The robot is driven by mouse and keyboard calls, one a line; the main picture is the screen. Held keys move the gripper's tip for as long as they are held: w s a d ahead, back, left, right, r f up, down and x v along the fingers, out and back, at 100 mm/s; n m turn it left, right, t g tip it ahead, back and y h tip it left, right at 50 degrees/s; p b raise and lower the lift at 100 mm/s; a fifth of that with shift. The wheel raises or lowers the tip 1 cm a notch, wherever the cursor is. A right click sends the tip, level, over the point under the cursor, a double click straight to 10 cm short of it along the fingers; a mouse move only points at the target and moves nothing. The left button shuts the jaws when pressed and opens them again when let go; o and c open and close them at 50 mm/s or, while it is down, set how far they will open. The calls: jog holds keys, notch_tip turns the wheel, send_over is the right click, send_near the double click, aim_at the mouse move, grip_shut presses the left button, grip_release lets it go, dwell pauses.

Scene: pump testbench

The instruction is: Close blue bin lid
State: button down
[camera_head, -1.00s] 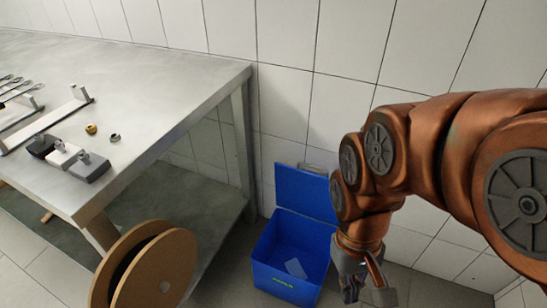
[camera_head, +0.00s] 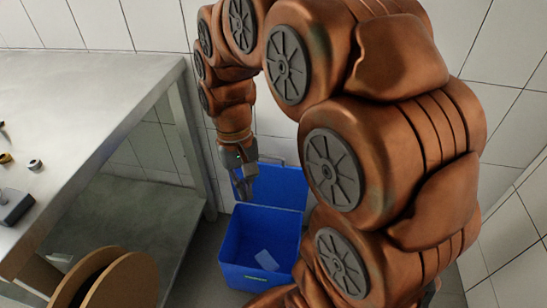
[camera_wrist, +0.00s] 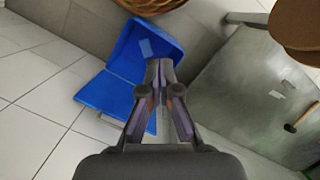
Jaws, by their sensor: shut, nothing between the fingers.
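The blue bin (camera_head: 262,262) stands on the floor with its lid (camera_head: 280,186) open, raised at the back by the wall. A small pale piece (camera_head: 266,260) lies inside the bin. My gripper (camera_head: 243,193) points down, shut and empty, by the left part of the lid and above the bin's rear; whether it touches the lid I cannot tell. In the wrist view the shut fingers (camera_wrist: 160,68) show in front of the bin (camera_wrist: 160,40) and lid (camera_wrist: 106,94), covering part of both.
A grey metal table (camera_head: 100,95) with a lower shelf (camera_head: 150,225) stands left of the bin. A brown spool (camera_head: 125,280) is at the front left. The tiled wall (camera_head: 285,130) is close behind the lid. Part of my arm rises on the right.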

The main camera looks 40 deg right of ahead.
jog(key=w+d+f+m, duration=0.1)
jog(key=w+d, duration=0.3)
jog(key=w, duration=0.3)
jog(key=m+t+b, duration=0.1)
jog(key=m+b, duration=0.2)
jog(key=m, duration=0.3)
send_near(273, 157)
notch_tip(273, 157, down, 3)
jog(key=w+d, duration=0.2)
jog(key=d, duration=0.1)
notch_tip(273, 157, down, 10)
jog(key=a, duration=0.1)
jog(key=shift+s+a+y, duration=0.25)
jog(key=shift+s+y, duration=0.15)
jog(key=shift+d+r, duration=0.1)
jog(key=shift+r, duration=0.05)
jog(key=shift+s+a, duration=0.1)
jog(key=shift+a, duration=0.1)
